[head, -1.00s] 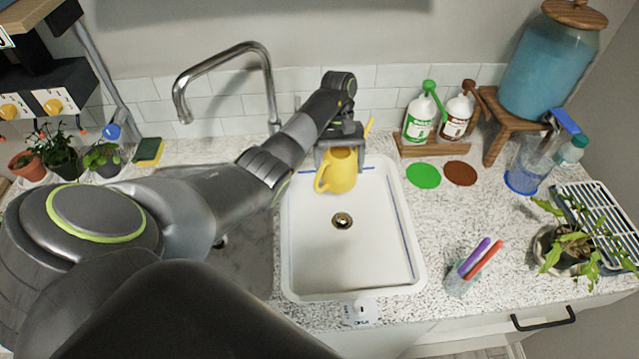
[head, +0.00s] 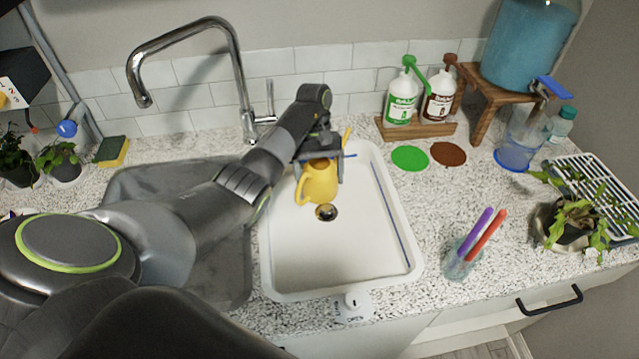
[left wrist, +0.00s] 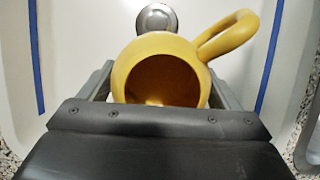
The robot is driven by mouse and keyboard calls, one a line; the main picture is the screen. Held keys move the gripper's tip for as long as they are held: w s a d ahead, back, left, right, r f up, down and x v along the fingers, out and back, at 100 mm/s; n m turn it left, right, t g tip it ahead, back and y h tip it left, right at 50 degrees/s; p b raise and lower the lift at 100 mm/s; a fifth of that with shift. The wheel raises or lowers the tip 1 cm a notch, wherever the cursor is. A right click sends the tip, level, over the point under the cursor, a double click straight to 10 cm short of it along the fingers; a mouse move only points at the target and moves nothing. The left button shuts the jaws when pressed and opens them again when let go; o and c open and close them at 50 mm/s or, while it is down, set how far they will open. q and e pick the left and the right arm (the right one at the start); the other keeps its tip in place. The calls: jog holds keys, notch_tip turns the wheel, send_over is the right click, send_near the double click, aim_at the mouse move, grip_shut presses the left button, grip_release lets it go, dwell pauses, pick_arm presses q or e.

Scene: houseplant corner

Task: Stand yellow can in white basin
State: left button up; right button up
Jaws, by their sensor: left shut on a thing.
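The yellow can (head: 319,183) is a small watering can with a loop handle on its left side and a thin spout showing behind the gripper. My left gripper (head: 318,160) is shut on it, over the back part of the white basin (head: 345,268). In the left wrist view, the can (left wrist: 160,52) sits between the two fingers, with its open mouth facing the camera and its handle at upper right. The drain (head: 326,212) is just in front of the can. I cannot tell whether the can's base touches the basin floor. My right gripper is not in view.
A metal faucet (head: 240,80) stands behind the basins, left of my arm. Two bottles (head: 401,97) in a wooden rack stand behind at right. A cup with markers (head: 462,258) is right of the basin. A drain knob (head: 352,302) is at the front rim.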

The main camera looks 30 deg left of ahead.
pick_arm(q)
jog(key=shift+f, duration=0.55)
jog(key=shift+r, duration=0.1)
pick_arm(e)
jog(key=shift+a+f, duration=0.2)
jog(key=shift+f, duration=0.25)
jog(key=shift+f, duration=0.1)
pick_arm(q)
jog(key=o, duration=0.6)
jog(key=shift+f, duration=0.2)
jog(key=o, duration=0.3)
jog(key=shift+r, duration=0.1)
